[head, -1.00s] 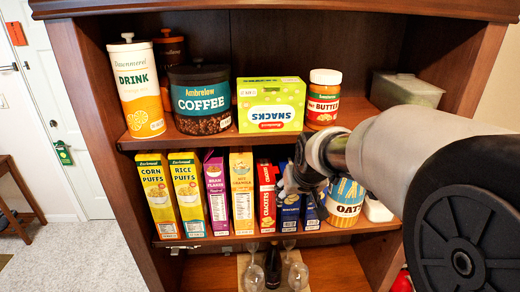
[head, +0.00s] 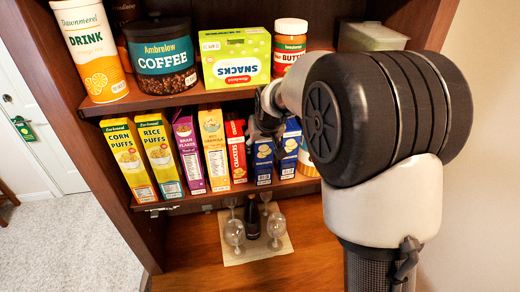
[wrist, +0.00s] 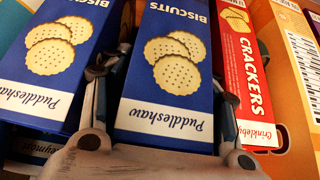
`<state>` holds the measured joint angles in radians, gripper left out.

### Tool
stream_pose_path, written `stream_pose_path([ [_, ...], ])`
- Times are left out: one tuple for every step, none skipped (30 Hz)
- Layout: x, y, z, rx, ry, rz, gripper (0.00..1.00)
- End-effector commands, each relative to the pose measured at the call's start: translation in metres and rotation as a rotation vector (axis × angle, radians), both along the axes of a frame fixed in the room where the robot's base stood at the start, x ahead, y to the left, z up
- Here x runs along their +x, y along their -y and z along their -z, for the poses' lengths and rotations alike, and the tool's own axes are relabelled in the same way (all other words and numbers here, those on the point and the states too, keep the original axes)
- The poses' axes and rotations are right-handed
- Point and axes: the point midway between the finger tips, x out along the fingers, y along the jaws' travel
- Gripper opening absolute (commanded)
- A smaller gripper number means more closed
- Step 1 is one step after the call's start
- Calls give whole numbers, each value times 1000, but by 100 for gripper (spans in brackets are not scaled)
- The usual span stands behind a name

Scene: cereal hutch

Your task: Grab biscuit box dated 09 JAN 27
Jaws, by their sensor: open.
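Two blue biscuit boxes stand side by side on the middle shelf, the left one (head: 263,163) beside the red crackers box and the right one (head: 290,150) beside it. In the wrist view, which is upside down, the Puddleshaw box (wrist: 165,85) next to the crackers lies between the fingers of my gripper (wrist: 168,75). The other Puddleshaw box (wrist: 50,70) is at the left. My gripper (head: 264,125) is open, one finger on each side of the middle box; whether they touch it I cannot tell. No date is readable on either box.
The red crackers box (wrist: 240,70) stands close beside the straddled box. Part of another dark blue box (wrist: 25,150) shows at lower left. Cereal boxes (head: 187,150) stand to the left. The upper shelf (head: 200,97) is above my gripper; glasses (head: 234,232) stand below.

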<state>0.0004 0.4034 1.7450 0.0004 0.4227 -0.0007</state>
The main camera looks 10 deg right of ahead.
Motion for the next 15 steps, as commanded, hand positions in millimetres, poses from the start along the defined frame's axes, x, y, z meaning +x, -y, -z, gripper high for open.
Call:
stream_pose_path([
  [0,0,0,0,0,0,55],
  [0,0,0,0,0,0,54],
  [0,0,0,0,0,0,51],
  [0,0,0,0,0,0,49],
  [0,0,0,0,0,0,47],
  [0,0,0,0,0,0,44],
  [0,0,0,0,0,0,42],
  [0,0,0,0,0,0,40],
  [0,0,0,0,0,0,38],
  [0,0,0,0,0,0,36],
  [0,0,0,0,0,0,34],
  [0,0,0,0,0,0,31],
  [0,0,-1,0,0,0,29],
  [0,0,-1,0,0,0,27],
  [0,0,-1,0,0,0,24],
])
